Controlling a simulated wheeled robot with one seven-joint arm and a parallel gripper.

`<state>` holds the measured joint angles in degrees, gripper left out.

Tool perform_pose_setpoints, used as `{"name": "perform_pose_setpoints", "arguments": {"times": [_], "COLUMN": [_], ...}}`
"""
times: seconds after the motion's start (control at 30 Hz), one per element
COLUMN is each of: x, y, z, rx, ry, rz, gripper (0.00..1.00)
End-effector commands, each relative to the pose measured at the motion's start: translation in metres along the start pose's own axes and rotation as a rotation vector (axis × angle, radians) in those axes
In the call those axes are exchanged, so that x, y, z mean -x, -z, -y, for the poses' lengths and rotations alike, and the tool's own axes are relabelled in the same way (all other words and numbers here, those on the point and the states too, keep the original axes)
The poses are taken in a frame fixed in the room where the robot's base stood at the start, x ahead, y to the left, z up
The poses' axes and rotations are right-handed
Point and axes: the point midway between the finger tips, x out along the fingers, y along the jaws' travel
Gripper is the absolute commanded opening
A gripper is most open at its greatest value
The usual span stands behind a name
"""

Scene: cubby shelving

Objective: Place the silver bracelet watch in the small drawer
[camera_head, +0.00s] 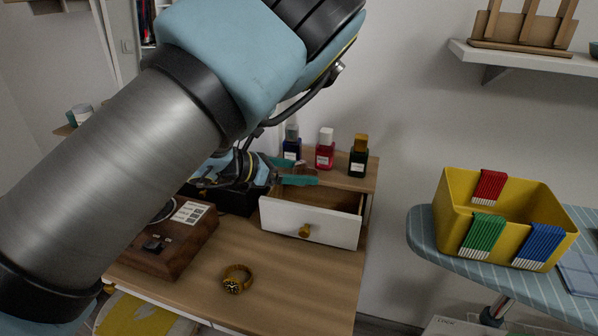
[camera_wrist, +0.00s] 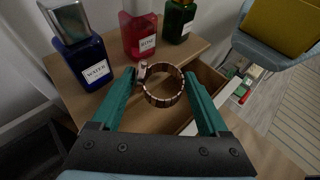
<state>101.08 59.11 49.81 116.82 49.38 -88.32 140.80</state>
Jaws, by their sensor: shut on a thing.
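My gripper (camera_head: 302,172) has green fingers and is shut on a metal link bracelet watch (camera_wrist: 163,102). In the wrist view (camera_wrist: 164,76) the watch is a ring between the fingertips, with a brownish metallic tint rather than clear silver. The small drawer (camera_head: 290,223) has a white front with a gold knob and is pulled open. In the wrist view, the drawer's wooden inside (camera_wrist: 208,77) shows beyond the right finger.
A gold watch (camera_head: 237,280) lies on the wooden desk. Blue (camera_head: 291,148), red (camera_head: 325,152) and dark green (camera_head: 358,158) bottles stand on the drawer unit's top, close to my gripper. A brown box (camera_head: 165,243) is left; a yellow bin (camera_head: 440,205) stands right.

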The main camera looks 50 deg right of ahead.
Motion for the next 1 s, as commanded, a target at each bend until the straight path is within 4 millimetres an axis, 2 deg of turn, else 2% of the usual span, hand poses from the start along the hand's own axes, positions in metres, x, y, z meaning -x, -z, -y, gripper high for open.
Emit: {"name": "perform_pose_setpoints", "arguments": {"times": [0.27,0.3,0.47,0.73,0.87,0.93,1.0], "x": [-0.003,-0.003,-0.003,-0.002,0.001,0.004,0.018], "y": [0.008,0.007,0.007,0.005,-0.003,-0.009,-0.001], "z": [0.000,0.000,0.000,0.000,0.000,0.000,-0.002], "rx": [0.000,0.000,0.000,0.000,0.000,-0.001,0.002], "ry": [-0.001,0.000,0.000,0.000,0.000,0.000,-0.006], "rz": [0.001,0.000,0.000,0.000,-0.001,-0.001,0.002], "gripper": [0.17,0.81,0.99,1.00,1.00,1.00,1.00]}}
